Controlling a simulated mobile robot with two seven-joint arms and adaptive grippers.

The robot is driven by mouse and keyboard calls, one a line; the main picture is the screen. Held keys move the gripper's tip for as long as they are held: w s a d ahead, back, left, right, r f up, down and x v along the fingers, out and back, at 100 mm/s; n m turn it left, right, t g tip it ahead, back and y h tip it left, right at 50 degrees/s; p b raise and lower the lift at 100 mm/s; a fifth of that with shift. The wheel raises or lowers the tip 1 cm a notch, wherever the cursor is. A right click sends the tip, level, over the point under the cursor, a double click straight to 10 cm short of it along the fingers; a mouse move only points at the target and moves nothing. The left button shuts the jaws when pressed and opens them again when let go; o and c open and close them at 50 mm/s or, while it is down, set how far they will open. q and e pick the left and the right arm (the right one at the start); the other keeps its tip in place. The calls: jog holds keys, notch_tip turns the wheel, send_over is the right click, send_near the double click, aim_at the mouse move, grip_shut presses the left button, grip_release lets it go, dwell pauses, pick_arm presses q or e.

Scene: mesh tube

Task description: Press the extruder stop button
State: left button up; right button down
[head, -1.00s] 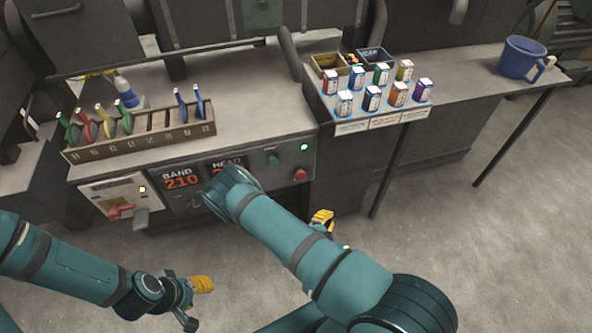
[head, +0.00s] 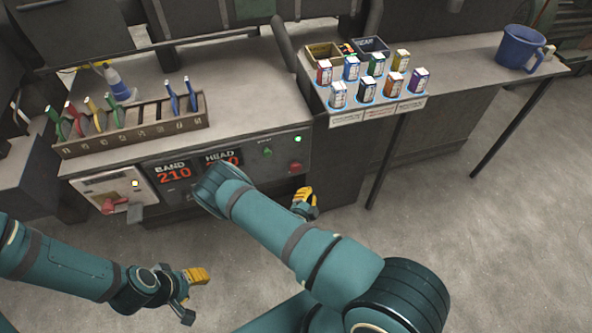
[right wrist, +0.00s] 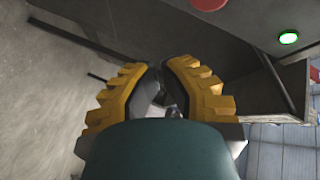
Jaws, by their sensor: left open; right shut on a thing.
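The red stop button (head: 295,167) is on the front panel of the extruder bench, at its right end. It also shows at the top edge of the right wrist view (right wrist: 208,4), partly cut off. My right gripper (head: 308,203) is just below the button and in front of the panel, apart from it in the picture. My left gripper (head: 198,295) is open, low in front of the bench, away from the panel.
A green button (head: 267,152) and a lit green lamp (head: 298,139) are beside and above the red button. Displays reading 210 (head: 174,173) and a red switch (head: 114,204) are further left. A tool rack (head: 130,140), small boxes (head: 397,86) and a blue mug (head: 520,48) stand above.

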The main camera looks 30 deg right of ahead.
aim_at(295, 167)
jog(key=w+d+b, duration=0.1)
jog(key=w+b, duration=0.1)
jog(key=w, duration=0.4)
jog(key=shift+w+d, duration=0.3)
jog(key=shift+w+b, duration=0.1)
jog(key=shift+b, duration=0.2)
dwell(1.0)
jog(key=shift+w+d, duration=0.1)
jog(key=shift+w, duration=0.2)
jog(key=shift+w+d+b, duration=0.2)
jog(key=shift+w+b, duration=0.45)
jog(key=shift+w, duration=0.2)
dwell(1.1)
jog(key=shift+s, duration=0.1)
jog(key=shift+s+a+p, duration=0.15)
jog(key=shift+s+p, duration=0.15)
jog(key=shift+s, duration=0.25)
jog(key=shift+s+a+p, duration=0.15)
jog(key=shift+s+p, duration=0.1)
jog(key=shift+s, duration=0.3)
jog(key=shift+s, duration=0.15)
